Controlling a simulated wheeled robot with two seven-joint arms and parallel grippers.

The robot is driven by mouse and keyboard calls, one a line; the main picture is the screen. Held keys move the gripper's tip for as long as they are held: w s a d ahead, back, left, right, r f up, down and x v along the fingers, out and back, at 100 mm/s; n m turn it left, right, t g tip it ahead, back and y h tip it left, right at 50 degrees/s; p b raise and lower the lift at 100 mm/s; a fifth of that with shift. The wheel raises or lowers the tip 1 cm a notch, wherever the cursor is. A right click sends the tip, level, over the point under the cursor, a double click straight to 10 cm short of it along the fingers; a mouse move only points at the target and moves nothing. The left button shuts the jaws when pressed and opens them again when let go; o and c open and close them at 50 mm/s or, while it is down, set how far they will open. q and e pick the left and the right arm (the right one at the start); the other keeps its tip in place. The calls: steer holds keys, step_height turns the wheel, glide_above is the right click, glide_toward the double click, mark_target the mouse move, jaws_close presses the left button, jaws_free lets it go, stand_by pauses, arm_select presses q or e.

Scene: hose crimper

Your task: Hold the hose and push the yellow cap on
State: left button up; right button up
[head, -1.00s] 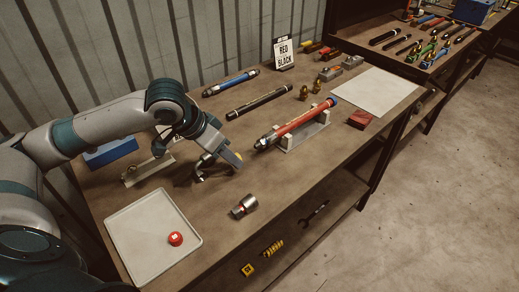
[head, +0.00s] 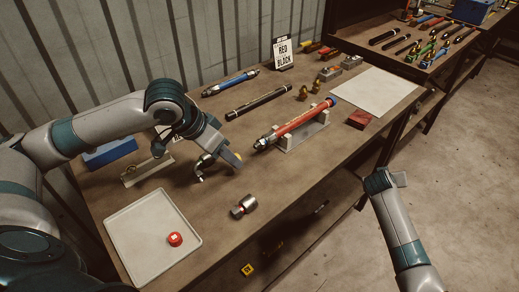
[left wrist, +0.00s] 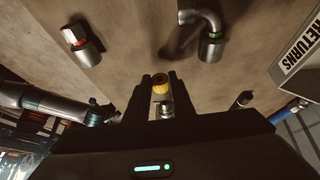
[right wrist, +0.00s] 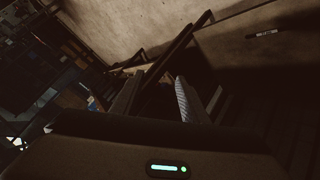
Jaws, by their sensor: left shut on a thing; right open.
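The red hose (head: 305,119) lies in a pale cradle (head: 290,146) on the workbench, its metal end fitting (head: 263,143) pointing toward my left gripper (head: 233,159). The left gripper is shut on the yellow cap (left wrist: 160,84), which shows between its fingertips in the left wrist view; a little yellow also shows in the head view. The cap is apart from the hose end. My right gripper (head: 386,181) is open and empty, off the bench's right edge. Its fingers also show apart in the right wrist view (right wrist: 155,95).
An elbow fitting (head: 203,165) stands beside the left gripper, and a metal fitting (head: 243,206) lies nearer the front. A pale tray (head: 130,240) holds a red cap (head: 175,239). Black (head: 259,103) and blue (head: 231,83) hoses lie behind the red hose.

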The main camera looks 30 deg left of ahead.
steer(key=w+a+r+t+h, duration=0.1)
steer(key=w+r, duration=0.1)
steer(key=r, duration=0.6)
steer(key=w+a+r+h, duration=0.1)
steer(key=w+r, duration=0.2)
steer(key=r, duration=0.6)
steer(key=s+a+r+n+t, duration=0.1)
steer(key=s+a+r+n, duration=0.15)
steer(key=a+r, duration=0.35)
steer(key=n+y, duration=0.7)
steer(key=n, duration=1.4)
glide_toward(269, 140)
steer(key=shift+s+d+r+m+g, duration=0.2)
steer(key=shift+s+r, duration=0.2)
steer(key=shift+s, duration=0.15)
steer(key=shift+s+d+r+m+g, duration=0.1)
steer(key=shift+s+d+r, duration=0.05)
steer(key=shift+s+r, duration=0.3)
steer(key=shift+x, duration=6.05)
